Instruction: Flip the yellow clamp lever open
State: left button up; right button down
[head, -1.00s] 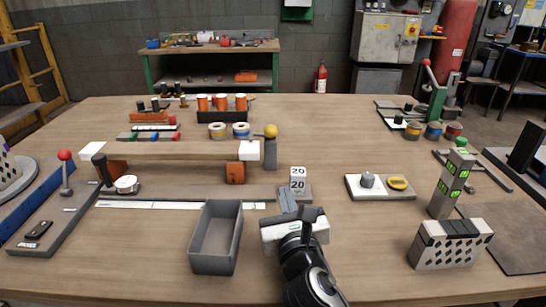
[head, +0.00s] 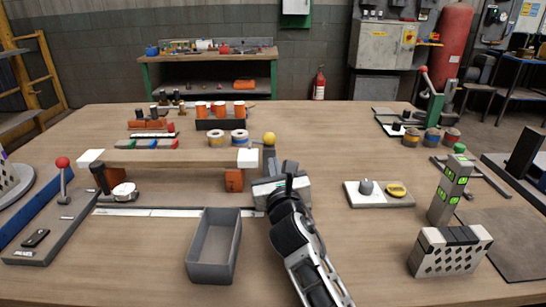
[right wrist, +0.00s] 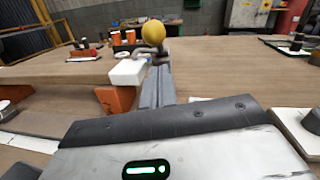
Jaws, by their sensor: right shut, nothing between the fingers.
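The clamp lever has a yellow ball knob (head: 269,139) on top of a grey upright at the right end of the long wooden bar. In the right wrist view the yellow knob (right wrist: 153,32) stands just beyond my fingertips, with metal clamp parts under it. My right gripper (head: 283,162) is shut and empty, just in front of and below the knob. Its shut grey fingers (right wrist: 157,72) point at the clamp in the right wrist view; I cannot tell whether they touch it. The fingers and palm hide the clamp's lower part. My left gripper is not in view.
A white block (head: 248,158) and an orange block (head: 234,180) sit at the bar's right end, left of my fingers. An open grey bin (head: 214,245) stands nearer, left of my right arm. A white plate (head: 379,194) with a grey knob lies to the right.

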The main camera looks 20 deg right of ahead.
aim_at(269, 139)
jog(key=shift+w+r, duration=0.8)
jog(key=shift+r, duration=0.15)
